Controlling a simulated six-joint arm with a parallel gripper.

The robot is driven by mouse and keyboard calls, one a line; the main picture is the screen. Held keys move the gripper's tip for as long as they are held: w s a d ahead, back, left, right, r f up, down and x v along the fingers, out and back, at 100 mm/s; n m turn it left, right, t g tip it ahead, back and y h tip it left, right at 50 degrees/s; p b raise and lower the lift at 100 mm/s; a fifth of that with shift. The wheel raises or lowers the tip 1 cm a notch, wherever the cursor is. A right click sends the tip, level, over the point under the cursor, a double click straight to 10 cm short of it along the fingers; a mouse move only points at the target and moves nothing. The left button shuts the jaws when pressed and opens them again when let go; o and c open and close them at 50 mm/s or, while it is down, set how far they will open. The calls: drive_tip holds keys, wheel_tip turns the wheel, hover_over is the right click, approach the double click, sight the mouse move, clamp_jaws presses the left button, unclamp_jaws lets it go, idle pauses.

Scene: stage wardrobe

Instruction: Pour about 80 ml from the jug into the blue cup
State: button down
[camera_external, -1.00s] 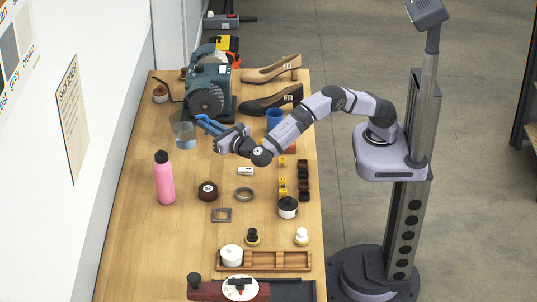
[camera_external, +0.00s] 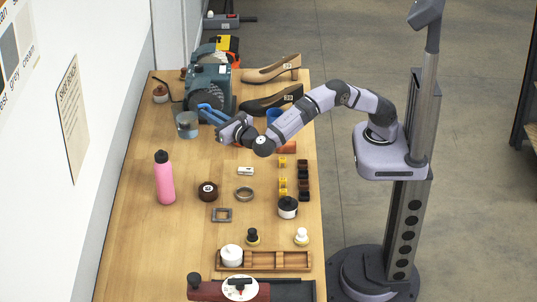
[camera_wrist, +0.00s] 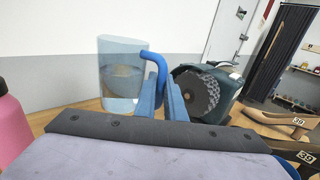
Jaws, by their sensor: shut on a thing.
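The clear jug (camera_external: 187,131) with a blue handle is at the back left of the bench in the outside view, left of the grinder. My gripper (camera_external: 208,112) is shut on its handle. In the wrist view the jug (camera_wrist: 121,62) looks about upright, with liquid inside, and its handle (camera_wrist: 157,64) sits between my fingertips (camera_wrist: 162,92). I cannot tell how far its base is above the bench. The blue cup (camera_external: 273,114) stands to the right of my gripper, beside the black shoe, partly hidden by my arm.
A green bench grinder (camera_external: 208,88) stands close behind my gripper. A black shoe (camera_external: 272,102) and a beige shoe (camera_external: 272,69) lie to the right. A pink bottle (camera_external: 164,180) stands in front of the jug. The bench (camera_external: 150,245) is clear at the front left.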

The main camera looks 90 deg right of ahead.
drive_tip(key=s+d+f+m+g+h+p, duration=0.1)
drive_tip(key=s+f+m+g+h+p, duration=0.15)
drive_tip(key=s, duration=0.65)
drive_tip(key=s+d+f+m+g+h+p, duration=0.1)
drive_tip(key=s+f+m+g+p, duration=0.2)
drive_tip(key=s, duration=0.7)
drive_tip(key=s+d+r+m+g+h+p, duration=0.1)
drive_tip(key=s+d+r+m+g+p, duration=0.15)
drive_tip(key=s, duration=0.85)
drive_tip(key=s+d+r+m+g+h+p, duration=0.1)
drive_tip(key=s+d+r+g+p, duration=0.25)
drive_tip(key=s, duration=0.75)
wheel_tip(320, 180, down, 13)
drive_tip(key=shift+a+g, duration=0.35)
drive_tip(key=shift+g, duration=0.1)
drive_tip(key=shift+w+r+p, duration=0.1)
drive_tip(key=shift+w+p, duration=0.05)
drive_tip(key=shift+p, duration=0.15)
